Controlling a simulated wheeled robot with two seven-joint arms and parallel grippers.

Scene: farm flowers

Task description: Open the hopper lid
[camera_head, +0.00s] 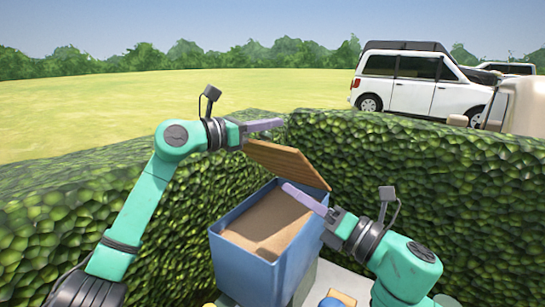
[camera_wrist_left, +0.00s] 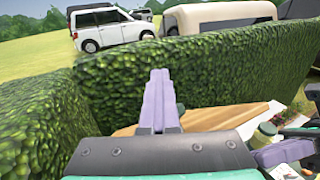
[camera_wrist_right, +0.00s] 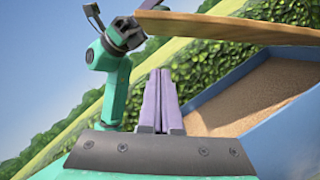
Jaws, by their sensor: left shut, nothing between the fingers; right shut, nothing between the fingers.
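The blue hopper (camera_head: 240,262) stands between the hedges, with brown grainy feed (camera_head: 265,222) inside. Its wooden lid (camera_head: 290,163) is raised and tilted up at the back of the hopper, leaving the top open. In the right wrist view the lid (camera_wrist_right: 225,28) is at the top, above the hopper's blue wall (camera_wrist_right: 290,130). My left gripper (camera_head: 280,123) is shut and empty, just above and behind the lid's upper left part. My right gripper (camera_head: 287,187) is shut and empty, above the hopper's right rim, in front of the lid. Whether either touches the lid is unclear.
Thick green hedges (camera_head: 420,170) enclose the hopper at the left, back and right. Several small items, partly cut off, lie at the bottom near a pale surface (camera_head: 345,278). A white car (camera_head: 410,85) stands beyond the hedge on open grass (camera_head: 130,100).

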